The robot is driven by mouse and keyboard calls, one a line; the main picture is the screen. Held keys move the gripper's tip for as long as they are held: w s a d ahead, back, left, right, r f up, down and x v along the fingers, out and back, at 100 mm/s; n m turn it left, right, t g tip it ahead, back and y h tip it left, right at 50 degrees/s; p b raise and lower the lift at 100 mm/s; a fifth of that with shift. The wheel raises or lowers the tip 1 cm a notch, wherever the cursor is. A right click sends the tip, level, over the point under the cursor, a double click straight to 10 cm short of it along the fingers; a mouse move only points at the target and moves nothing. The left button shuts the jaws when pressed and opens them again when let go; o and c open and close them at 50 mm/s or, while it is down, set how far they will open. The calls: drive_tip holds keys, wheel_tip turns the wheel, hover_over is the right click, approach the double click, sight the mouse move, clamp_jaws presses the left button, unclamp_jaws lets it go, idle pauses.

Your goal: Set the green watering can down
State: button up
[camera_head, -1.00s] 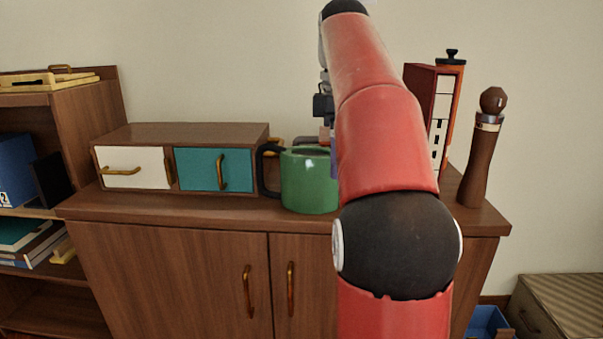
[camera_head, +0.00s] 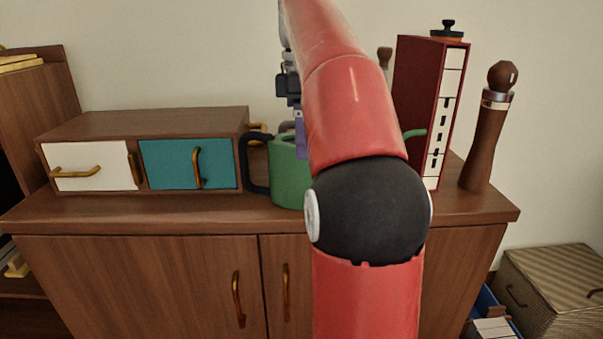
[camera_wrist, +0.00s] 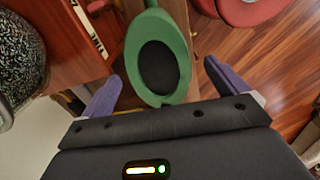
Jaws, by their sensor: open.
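The green watering can (camera_head: 289,172) stands upright on the wooden cabinet top (camera_head: 130,210), with its black handle (camera_head: 250,160) to the left. Its spout (camera_head: 414,133) shows to the right of my arm, which hides the can's middle. In the wrist view the can's green rim and dark opening (camera_wrist: 158,68) lie between the purple fingers of my gripper (camera_wrist: 162,72). The fingers are spread, with a visible gap on each side of the rim. In the head view one purple finger shows just in front of the can's upper part.
A small drawer box with a white drawer (camera_head: 92,167) and a teal drawer (camera_head: 188,164) stands left of the can. A dark red box (camera_head: 416,85) and a brown mill (camera_head: 488,135) stand to the right. A striped box (camera_head: 555,285) is at lower right.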

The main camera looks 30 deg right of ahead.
drive_tip(key=shift+f+b, duration=1.05)
drive_tip(key=shift+f, duration=1.75)
drive_tip(key=shift+c, duration=0.5)
drive_tip(key=c, duration=1.4)
drive_tip(key=shift+c, duration=1)
drive_tip(key=shift+a+r, duration=0.1)
drive_tip(key=shift+r, duration=0.05)
